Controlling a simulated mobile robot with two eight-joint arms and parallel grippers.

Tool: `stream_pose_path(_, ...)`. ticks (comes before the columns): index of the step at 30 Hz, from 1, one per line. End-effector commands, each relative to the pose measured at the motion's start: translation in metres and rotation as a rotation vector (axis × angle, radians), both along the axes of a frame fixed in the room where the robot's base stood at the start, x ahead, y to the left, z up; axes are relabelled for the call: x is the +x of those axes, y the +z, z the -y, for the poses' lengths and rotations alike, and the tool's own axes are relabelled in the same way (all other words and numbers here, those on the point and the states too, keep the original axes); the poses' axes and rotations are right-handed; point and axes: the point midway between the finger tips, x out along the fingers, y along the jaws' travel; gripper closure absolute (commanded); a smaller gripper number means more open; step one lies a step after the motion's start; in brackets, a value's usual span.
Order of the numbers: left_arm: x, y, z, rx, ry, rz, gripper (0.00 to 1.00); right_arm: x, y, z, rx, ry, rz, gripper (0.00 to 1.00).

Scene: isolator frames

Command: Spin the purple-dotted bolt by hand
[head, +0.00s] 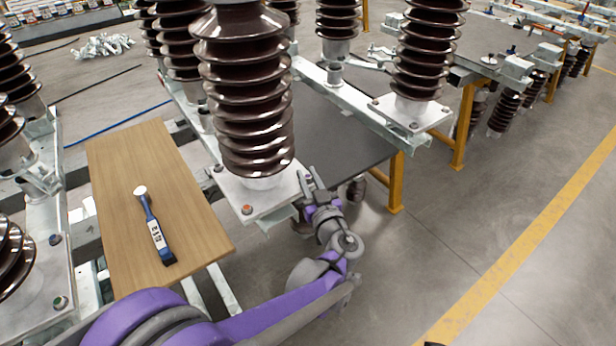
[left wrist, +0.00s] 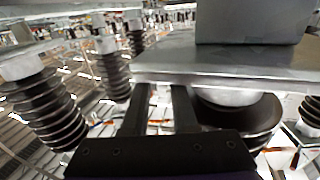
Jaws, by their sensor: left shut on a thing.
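My left gripper (head: 309,182) reaches the right corner of the pale base plate (head: 262,195) under the nearest large brown insulator (head: 245,95). In the left wrist view its two dark fingers (left wrist: 160,95) run up to the edge of the metal plate (left wrist: 215,66), slightly apart, and their tips are hidden behind it. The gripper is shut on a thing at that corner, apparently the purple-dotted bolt. The bolt and its dot are hidden by the fingers and plate. A bolt with an orange-red dot (head: 247,209) stands at the plate's front corner. My right gripper is not in view.
A wooden board (head: 190,225) at left carries a blue-handled tool (head: 153,228) with a white round end. Another bolt (head: 60,302) with a green dot sits on a plate at lower left. More insulators stand behind. The floor right of my arm is clear.

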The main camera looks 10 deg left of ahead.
Motion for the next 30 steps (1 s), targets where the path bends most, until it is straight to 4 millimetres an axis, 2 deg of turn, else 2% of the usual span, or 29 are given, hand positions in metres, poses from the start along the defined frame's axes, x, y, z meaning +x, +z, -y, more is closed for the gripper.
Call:
stream_pose_path(7,0.000,0.002,-0.002,0.000,-0.055,0.002,1.00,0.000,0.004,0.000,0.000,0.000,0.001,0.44)
stream_pose_path(18,0.001,0.005,-0.002,0.004,-0.361,0.009,1.00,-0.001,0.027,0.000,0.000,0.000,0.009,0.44)
stream_pose_path(30,0.000,0.000,0.000,0.000,-0.421,-0.001,1.00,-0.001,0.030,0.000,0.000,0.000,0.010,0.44)
